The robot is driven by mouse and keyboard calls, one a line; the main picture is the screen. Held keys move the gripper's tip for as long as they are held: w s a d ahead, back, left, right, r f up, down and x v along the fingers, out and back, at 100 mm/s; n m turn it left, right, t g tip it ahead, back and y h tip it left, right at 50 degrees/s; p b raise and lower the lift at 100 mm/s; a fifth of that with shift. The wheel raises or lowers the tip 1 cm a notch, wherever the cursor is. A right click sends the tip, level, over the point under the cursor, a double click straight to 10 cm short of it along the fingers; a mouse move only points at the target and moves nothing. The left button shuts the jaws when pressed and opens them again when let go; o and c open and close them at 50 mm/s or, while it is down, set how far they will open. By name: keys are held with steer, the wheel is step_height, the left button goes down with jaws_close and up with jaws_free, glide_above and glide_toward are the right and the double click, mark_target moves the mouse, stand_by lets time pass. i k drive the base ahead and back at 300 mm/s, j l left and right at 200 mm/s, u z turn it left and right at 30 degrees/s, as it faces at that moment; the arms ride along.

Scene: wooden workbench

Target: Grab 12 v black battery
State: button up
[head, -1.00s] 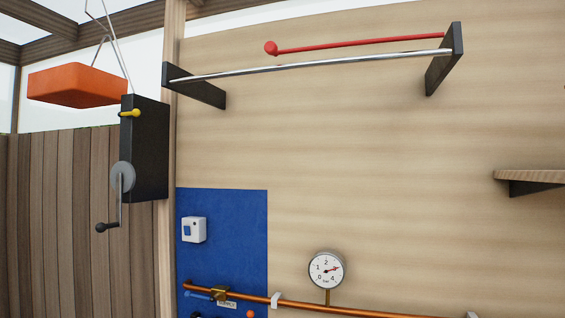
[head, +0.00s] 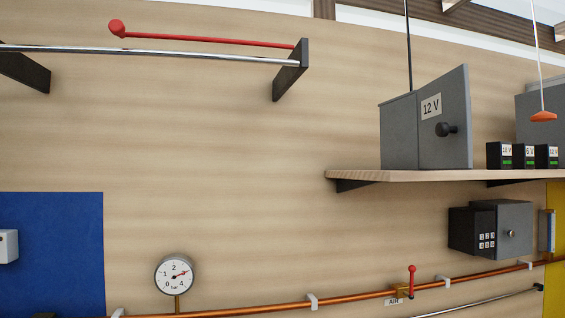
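Several small black boxes with white labels and green bands, which look like batteries, stand in a row on the wooden shelf (head: 400,176) at the right of the head view. The left one (head: 499,156), the middle one (head: 524,157) and the right one (head: 547,157) stand close together. The middle label seems to read 5 V, while the other two are too small to read surely. A grey box (head: 398,140) with a 12 V label and a black knob stands on the shelf to their left. My gripper is not in view.
Below the shelf is a grey box with a keypad (head: 473,232). A copper pipe (head: 245,308) with a gauge (head: 175,274) and a red-handled valve (head: 411,283) runs along the wall. An orange pull handle (head: 543,117) hangs in front of the shelf's right part.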

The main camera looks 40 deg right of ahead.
mark_target(546, 157)
steer(key=z, duration=2.8)
steer(key=i+l+u, duration=0.15)
steer(key=u, duration=0.55)
steer(key=i+l+u, duration=0.1)
steer(key=l+u, duration=0.15)
steer(key=i+l+u, duration=0.1)
steer(key=l+u, duration=0.15)
steer(key=l, duration=0.25)
steer(key=i+l, duration=0.1)
steer(key=l, duration=0.4)
steer(key=i+l+u, duration=0.15)
steer(key=l, duration=0.9)
steer(key=u, duration=0.05)
